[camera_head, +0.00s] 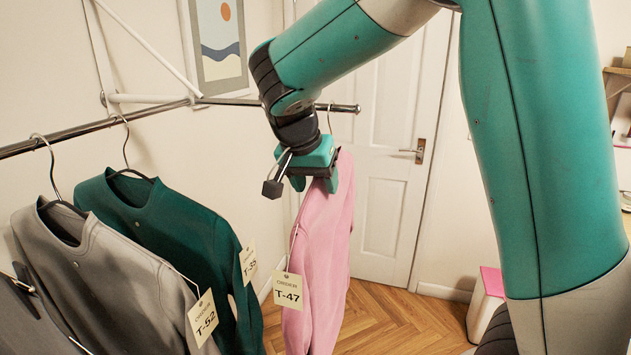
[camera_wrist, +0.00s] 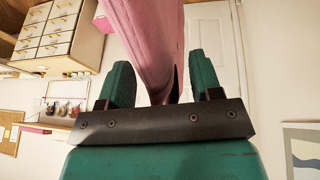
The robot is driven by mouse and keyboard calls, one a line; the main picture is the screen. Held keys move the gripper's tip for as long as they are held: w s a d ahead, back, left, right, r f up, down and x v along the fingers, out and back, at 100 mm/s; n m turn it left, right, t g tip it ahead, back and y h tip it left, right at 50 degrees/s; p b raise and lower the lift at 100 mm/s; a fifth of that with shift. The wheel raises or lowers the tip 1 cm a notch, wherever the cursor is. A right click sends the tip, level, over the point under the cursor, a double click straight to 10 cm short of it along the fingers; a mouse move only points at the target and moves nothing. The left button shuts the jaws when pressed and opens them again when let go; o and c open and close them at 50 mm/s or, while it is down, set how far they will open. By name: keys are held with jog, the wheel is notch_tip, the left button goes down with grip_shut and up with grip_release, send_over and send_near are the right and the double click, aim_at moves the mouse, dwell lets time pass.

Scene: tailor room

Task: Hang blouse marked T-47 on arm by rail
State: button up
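The pink blouse (camera_head: 321,250) with the tag T-47 (camera_head: 288,291) hangs upright, its hanger hook (camera_head: 330,113) at the rail (camera_head: 230,102) near the black end. My gripper (camera_head: 325,178) is at the blouse's top, below the rail. In the wrist view, the pink cloth (camera_wrist: 155,40) and part of a dark hanger lie between my gripper's two green fingers (camera_wrist: 158,85), with gaps on both sides. A short metal rod with a square black end (camera_head: 272,188) shows beside my gripper; I cannot tell whether it is the arm by the rail.
A dark green garment (camera_head: 175,222) and a grey one tagged T-52 (camera_head: 100,280) hang further left on the rail. White bars (camera_head: 150,40) angle from the wall above it. A white door (camera_head: 385,210) stands behind. The wooden floor (camera_head: 400,320) is clear near the pink-topped bin (camera_head: 486,300).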

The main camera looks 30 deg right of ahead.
jog(key=p+v, duration=0.3)
jog(key=v, duration=1.4)
jog(key=shift+r, duration=0.25)
